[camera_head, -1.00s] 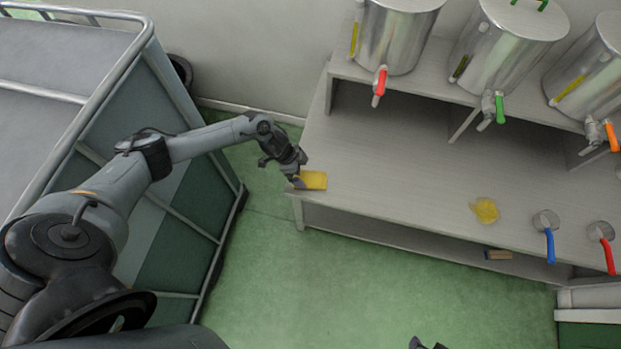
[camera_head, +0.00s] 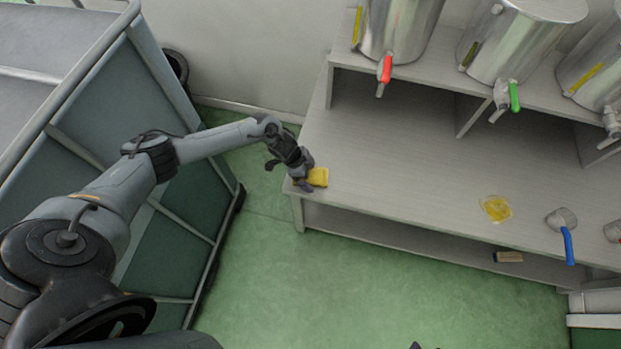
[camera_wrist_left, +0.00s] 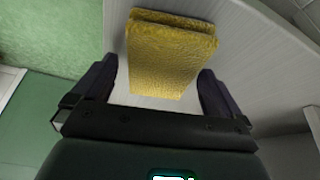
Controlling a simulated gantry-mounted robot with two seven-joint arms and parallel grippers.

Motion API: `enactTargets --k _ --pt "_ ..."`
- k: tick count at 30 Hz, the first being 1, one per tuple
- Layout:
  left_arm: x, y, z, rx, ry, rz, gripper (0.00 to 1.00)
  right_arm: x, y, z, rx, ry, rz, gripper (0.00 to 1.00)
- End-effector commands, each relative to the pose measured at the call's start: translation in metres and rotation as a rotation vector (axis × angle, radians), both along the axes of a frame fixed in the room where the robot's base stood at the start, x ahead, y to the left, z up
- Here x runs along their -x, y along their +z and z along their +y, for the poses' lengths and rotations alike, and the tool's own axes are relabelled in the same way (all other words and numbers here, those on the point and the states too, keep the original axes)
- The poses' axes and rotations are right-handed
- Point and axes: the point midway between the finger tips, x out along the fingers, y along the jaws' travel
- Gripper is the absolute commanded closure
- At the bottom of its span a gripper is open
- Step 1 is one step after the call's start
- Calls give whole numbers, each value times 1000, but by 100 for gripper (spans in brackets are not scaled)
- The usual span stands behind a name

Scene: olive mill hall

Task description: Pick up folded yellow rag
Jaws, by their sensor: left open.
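The folded yellow rag (camera_head: 318,177) lies on the bench top near its left front corner. My left gripper (camera_head: 304,184) is right at it and hides its left part in the head view. In the left wrist view the rag (camera_wrist_left: 170,55) shows its folded layers at the far edge. The open fingers of my left gripper (camera_wrist_left: 158,90) stand on either side of the rag's near end, with a gap on each side. A small dark tip at the bottom edge of the head view may belong to my right arm; its jaws do not show.
Steel tanks (camera_head: 405,25) with taps stand on the raised shelf at the back. A block (camera_head: 508,257) sits on the lower shelf. A large railed container (camera_head: 110,110) stands left.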

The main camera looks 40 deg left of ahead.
Motion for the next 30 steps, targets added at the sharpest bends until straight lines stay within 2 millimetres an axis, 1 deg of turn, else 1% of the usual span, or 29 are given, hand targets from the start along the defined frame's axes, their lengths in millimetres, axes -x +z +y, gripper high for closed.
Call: enactTargets --k 5,6,17,18,26,30 --pt "0 1 0 0 0 0 0 0 1 -1 5 4 -1 57" --pt "0 1 0 0 0 0 2 0 1 -1 5 4 -1 57" --pt "0 1 0 -1 0 -1 57 0 1 -1 5 3 -2 57" --pt "0 1 0 -1 0 -1 58 0 1 -1 4 3 -2 57" --pt "0 0 0 -1 0 1 59 0 1 0 -2 -1 -2 57" --pt "0 4 0 -1 0 1 59 0 3 1 -4 -3 -1 57"
